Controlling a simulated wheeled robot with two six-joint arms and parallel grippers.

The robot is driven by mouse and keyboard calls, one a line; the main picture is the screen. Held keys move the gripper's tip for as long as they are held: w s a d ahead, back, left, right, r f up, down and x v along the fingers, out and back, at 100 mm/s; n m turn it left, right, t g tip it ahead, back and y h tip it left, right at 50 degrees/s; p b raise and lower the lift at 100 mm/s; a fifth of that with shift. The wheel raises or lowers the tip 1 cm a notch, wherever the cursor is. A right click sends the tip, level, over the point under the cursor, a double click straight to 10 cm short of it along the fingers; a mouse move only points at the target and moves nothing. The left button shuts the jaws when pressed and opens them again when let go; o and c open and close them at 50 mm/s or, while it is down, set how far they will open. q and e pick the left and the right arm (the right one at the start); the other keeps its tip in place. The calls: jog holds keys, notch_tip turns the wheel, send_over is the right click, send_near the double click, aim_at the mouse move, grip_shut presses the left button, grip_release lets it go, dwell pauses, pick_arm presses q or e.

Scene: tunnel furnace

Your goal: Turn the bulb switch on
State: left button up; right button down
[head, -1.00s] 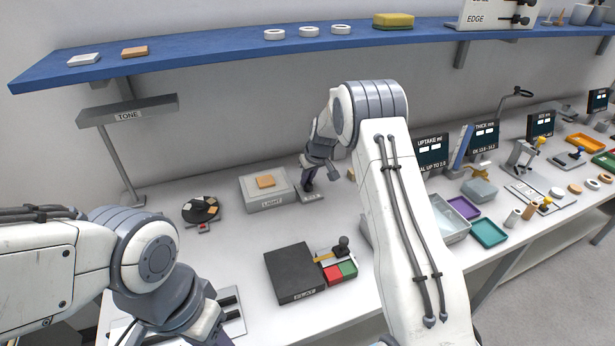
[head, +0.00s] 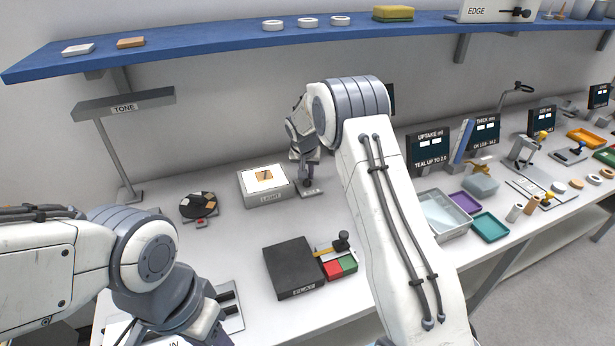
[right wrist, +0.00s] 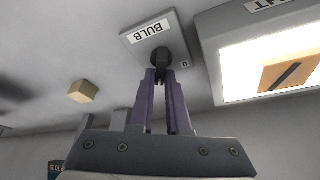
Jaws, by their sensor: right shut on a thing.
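The bulb switch is a small grey plate labelled BULB (right wrist: 148,32) with a dark round-ended lever (right wrist: 161,58), seen in the right wrist view. In the head view its plate (head: 312,193) stands just right of the light box (head: 265,199). My right gripper (right wrist: 161,76) is shut on the lever; its purple fingers hide part of it. The light box's top glows white. An orange tile (right wrist: 290,72) with a dark diagonal mark lies on it.
A black box (head: 292,268) stands in front, beside red and green pads. A dark round plate with swatches (head: 199,205) and the TONE lamp (head: 125,106) are to the left. A blue shelf (head: 220,43) runs above. A small tan block (right wrist: 83,91) lies near the switch.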

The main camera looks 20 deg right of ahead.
dwell(0.4)
jog(key=c, duration=0.9)
grip_release()
jog(key=b+v, duration=0.1)
jog(key=v, duration=0.9)
jog(key=shift+s+r+b, duration=0.1)
jog(key=shift+r+b, duration=0.1)
jog(key=shift+b, duration=0.1)
jog(key=shift+a, duration=0.1)
